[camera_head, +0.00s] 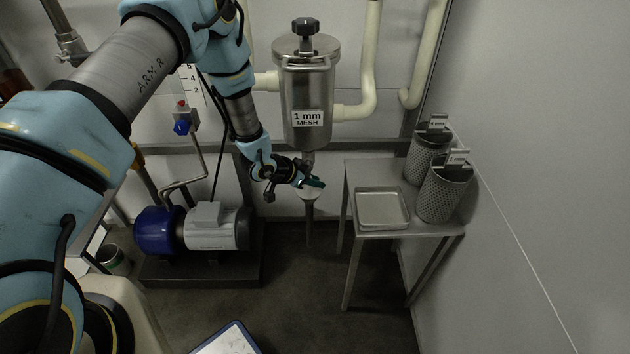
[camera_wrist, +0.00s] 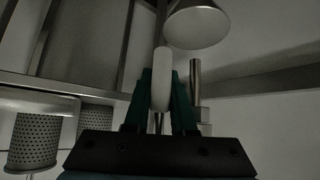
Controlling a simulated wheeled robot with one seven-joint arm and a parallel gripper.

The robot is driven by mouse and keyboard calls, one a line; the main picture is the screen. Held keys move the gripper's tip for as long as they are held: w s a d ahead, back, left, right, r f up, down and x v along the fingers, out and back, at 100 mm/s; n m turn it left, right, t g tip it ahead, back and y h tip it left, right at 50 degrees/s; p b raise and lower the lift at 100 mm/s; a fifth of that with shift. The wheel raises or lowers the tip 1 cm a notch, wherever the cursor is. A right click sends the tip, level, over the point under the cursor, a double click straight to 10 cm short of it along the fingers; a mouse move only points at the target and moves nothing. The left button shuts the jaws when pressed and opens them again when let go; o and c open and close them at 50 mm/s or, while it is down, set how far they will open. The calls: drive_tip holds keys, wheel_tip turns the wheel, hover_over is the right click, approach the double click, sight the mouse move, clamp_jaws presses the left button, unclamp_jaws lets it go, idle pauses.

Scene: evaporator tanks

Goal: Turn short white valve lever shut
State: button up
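The short white valve lever (camera_wrist: 161,92) stands upright in the wrist view, between the two teal fingers of my gripper (camera_wrist: 161,84). The fingers are close together, one on each side, and appear shut on it. In the head view my gripper (camera_head: 312,183) is at the bottom outlet of the steel strainer vessel (camera_head: 306,85), labelled 1 mm mesh. The lever itself is hard to make out there, hidden by the gripper. The valve body is not clearly visible.
A steel table (camera_head: 415,222) with a shallow tray (camera_head: 382,226) and two perforated baskets (camera_head: 443,192) stands right of the gripper. A blue and grey pump (camera_head: 215,230) stands on the left. Pale pipes run beside the vessel.

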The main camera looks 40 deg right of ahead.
clamp_jaws()
idle(0.9)
